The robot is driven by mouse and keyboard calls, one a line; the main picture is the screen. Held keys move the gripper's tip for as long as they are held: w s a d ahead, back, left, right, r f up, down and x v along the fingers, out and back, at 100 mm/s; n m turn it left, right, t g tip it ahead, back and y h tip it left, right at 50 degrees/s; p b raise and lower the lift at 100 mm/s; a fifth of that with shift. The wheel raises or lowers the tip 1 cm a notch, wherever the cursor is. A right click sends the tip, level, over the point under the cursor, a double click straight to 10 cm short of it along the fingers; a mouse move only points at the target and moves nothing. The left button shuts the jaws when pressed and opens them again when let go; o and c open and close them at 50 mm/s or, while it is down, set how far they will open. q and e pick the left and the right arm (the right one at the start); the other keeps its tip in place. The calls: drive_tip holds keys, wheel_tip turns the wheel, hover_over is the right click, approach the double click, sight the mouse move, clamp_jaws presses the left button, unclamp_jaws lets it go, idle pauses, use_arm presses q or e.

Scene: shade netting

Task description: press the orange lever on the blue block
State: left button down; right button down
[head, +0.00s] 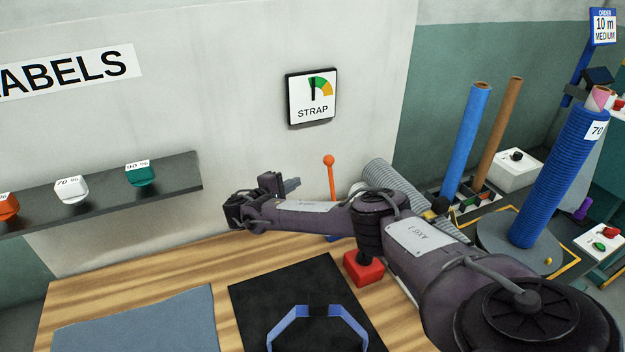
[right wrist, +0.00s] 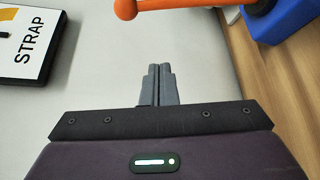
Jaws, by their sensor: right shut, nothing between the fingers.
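The orange lever (head: 331,178) stands upright with a ball on top, in front of the wall behind the table. Its lower part and most of the blue block (head: 333,239) are hidden behind my right arm in the head view. In the right wrist view the lever (right wrist: 180,3) crosses the top edge, its ball end to the left, and the blue block (right wrist: 287,18) is at top right. My right gripper (head: 294,184) is shut and empty, left of the lever. Its closed fingertips (right wrist: 159,68) are apart from the lever. My left gripper is not in view.
A STRAP gauge (head: 311,98) hangs on the wall above. A dark shelf (head: 100,197) with coloured tags is at left. A red block (head: 363,268), black mat (head: 262,300) and blue handle-like frame (head: 290,327) are on the wooden table. Netting rolls (head: 548,180) stand at right.

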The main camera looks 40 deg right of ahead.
sight(332, 186)
drive_tip(key=b+x, duration=0.6)
drive_tip(key=x, duration=0.3)
drive_tip(key=shift+d+f+b, duration=0.15)
drive_tip(key=shift+d+b, duration=0.2)
drive_tip(key=shift+d, duration=0.05)
drive_tip(key=s+p, duration=0.1)
drive_tip(key=p, duration=0.1)
drive_tip(key=s+r+p, duration=0.1)
drive_tip(key=p, duration=0.1)
drive_tip(key=s+p, duration=0.1)
drive_tip(key=p, duration=0.1)
drive_tip(key=shift+s+a+r+p, duration=0.2)
drive_tip(key=shift+s+a+p, duration=0.05)
drive_tip(key=shift+s+p, duration=0.15)
